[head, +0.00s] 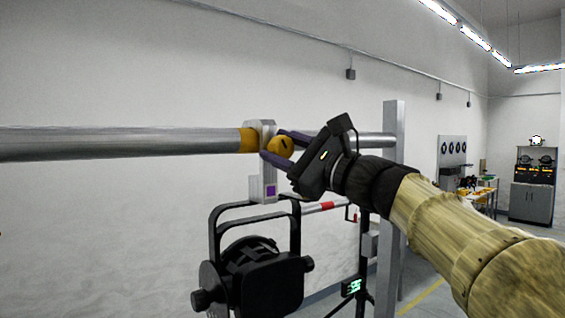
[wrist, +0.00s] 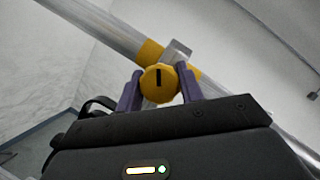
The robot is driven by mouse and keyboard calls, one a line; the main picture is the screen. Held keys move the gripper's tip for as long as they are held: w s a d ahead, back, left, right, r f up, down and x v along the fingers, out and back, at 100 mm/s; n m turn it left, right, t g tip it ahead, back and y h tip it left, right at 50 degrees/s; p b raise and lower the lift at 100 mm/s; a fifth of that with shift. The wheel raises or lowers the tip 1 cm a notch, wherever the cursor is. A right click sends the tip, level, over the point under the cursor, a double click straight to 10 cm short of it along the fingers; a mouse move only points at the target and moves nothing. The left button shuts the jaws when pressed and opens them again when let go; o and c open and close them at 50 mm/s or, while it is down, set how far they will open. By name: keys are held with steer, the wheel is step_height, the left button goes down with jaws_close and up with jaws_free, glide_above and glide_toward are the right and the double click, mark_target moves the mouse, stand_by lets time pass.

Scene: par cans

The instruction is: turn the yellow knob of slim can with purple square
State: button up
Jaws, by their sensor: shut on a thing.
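The yellow knob (head: 284,146) sits on the clamp (head: 262,172) that hangs the black can (head: 268,280) from the metal pipe. A purple square (head: 271,191) marks the clamp below the knob. My gripper (head: 279,148) comes in from the right, its purple fingers on either side of the knob. In the wrist view my gripper (wrist: 160,86) is shut on the knob (wrist: 159,82), one finger at its left and one at its right. The knob's black mark stands about upright in that view.
The metal pipe (head: 120,142) runs across behind the knob, with a yellow band (head: 249,140) at the clamp. A grey upright post (head: 391,200) stands right of the clamp, behind my arm. A workbench (head: 485,195) and a cabinet (head: 531,203) stand far off at right.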

steer(key=shift+f+m+t+h+b, duration=0.15)
steer(key=shift+m+t+b, duration=0.35)
steer(key=shift+m, duration=0.6)
steer(key=shift+r+m+t+h+b, duration=0.1)
steer(key=shift+m+t+h+b, duration=0.25)
steer(key=shift+m, duration=0.75)
steer(key=shift+t, duration=0.25)
steer(key=o, duration=1)
steer(key=b+v, duration=0.6)
steer(key=v, duration=1.1)
steer(key=shift+s+d+f, duration=0.1)
steer(key=shift+s+d, duration=0.05)
steer(key=shift+d, duration=0.05)
